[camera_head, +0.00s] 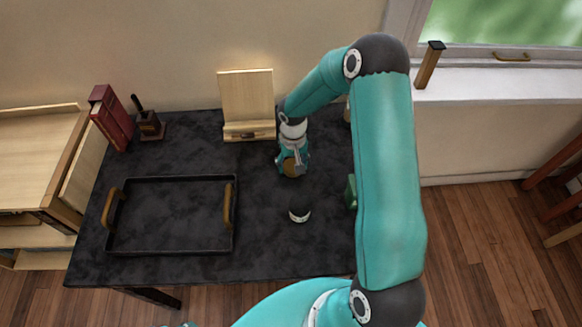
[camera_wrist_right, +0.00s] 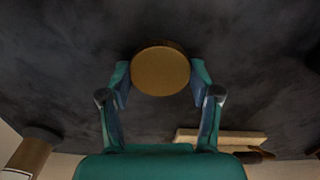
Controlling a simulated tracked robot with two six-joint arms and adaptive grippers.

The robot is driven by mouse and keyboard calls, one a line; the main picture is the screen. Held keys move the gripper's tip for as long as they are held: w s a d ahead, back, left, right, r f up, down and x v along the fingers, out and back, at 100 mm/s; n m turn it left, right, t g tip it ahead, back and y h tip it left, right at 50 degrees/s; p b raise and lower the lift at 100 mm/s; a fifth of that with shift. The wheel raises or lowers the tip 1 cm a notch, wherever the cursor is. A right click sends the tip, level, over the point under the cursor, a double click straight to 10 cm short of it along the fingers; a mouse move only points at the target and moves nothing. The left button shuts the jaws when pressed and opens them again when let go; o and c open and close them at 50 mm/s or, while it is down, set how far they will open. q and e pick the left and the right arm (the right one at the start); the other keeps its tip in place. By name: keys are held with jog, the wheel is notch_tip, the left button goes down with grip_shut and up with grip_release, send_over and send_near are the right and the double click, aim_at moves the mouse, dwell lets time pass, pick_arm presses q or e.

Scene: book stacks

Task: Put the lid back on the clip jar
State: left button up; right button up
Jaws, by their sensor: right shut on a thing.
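My right gripper (camera_head: 291,166) is shut on the lid, a round golden-brown disc (camera_wrist_right: 160,72). In the right wrist view the lid sits between the two fingertips (camera_wrist_right: 160,83), its flat face toward the camera. In the head view the lid (camera_head: 290,168) shows partly between the fingers, over the dark table in front of the wooden stand. A small round dark jar with a pale rim (camera_head: 299,217), apparently the clip jar, stands on the table nearer to me, apart from the gripper. Its contents are too small to tell.
A black tray (camera_head: 170,252) with wooden handles fills the left of the table (camera_head: 275,255). A wooden stand (camera_head: 246,95), a pen holder (camera_head: 148,122) and red books (camera_head: 111,118) are at the back. A green thing (camera_head: 351,191) is partly hidden by my right arm.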

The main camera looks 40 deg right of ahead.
aim_at(293, 166)
dwell(0.3)
notch_tip(293, 166, up, 20)
jog(key=b, duration=0.1)
dwell(0.4)
jog(key=w+a+f+n, duration=0.1)
jog(key=a+f+n, duration=0.1)
jog(key=a, duration=0.4)
jog(key=w+a+f+n, duration=0.2)
jog(key=a+f, duration=0.1)
jog(key=a, duration=0.3)
jog(key=w+a+f+n, duration=0.1)
jog(key=a+f+n, duration=0.1)
jog(key=a, duration=0.5)
jog(key=shift+w+f, duration=0.2)
jog(key=shift+w, duration=0.2)
jog(key=shift+d, duration=0.1)
